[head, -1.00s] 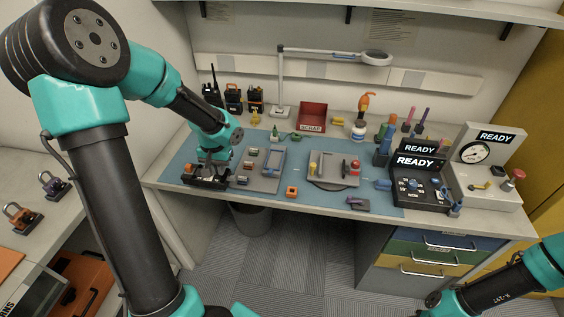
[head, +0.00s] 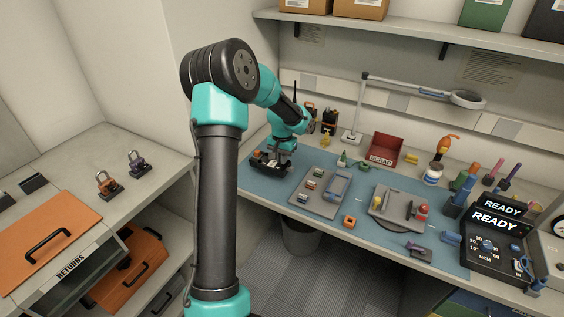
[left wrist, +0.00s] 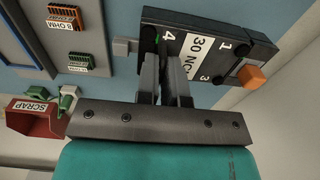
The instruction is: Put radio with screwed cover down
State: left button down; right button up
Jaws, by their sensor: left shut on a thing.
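My left gripper (head: 274,158) is at the left end of the blue mat (head: 285,200), pointing down. It is shut on a dark radio (head: 265,166) with an orange part. In the left wrist view the radio (left wrist: 213,40) shows its face with a "30 NC" label, corner numbers and an orange knob (left wrist: 251,77). The fingers (left wrist: 168,75) meet at the radio's edge and hide part of it. The radio is low over or on the mat; I cannot tell if it touches. Cover screws are not clear. My right gripper is out of view.
A grey parts tray (head: 318,199) lies just right of the radio, then a fixture plate (head: 397,212). A red scrap bin (head: 386,148) and standing radios (head: 329,120) are behind. A black READY unit (head: 496,243) stands right. The side counter (head: 75,170) holds padlocks (head: 107,184).

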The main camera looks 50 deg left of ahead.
pick_arm(q)
jog(key=shift+w+a, duration=0.8)
jog(key=shift+a, duration=0.1)
jog(key=shift+f, duration=0.1)
jog(key=shift+f, duration=1.75)
jog(key=shift+f, duration=0.1)
jog(key=c, duration=1.3)
grip_release()
jog(key=shift+o, duration=0.2)
notch_tip(320, 180, up, 12)
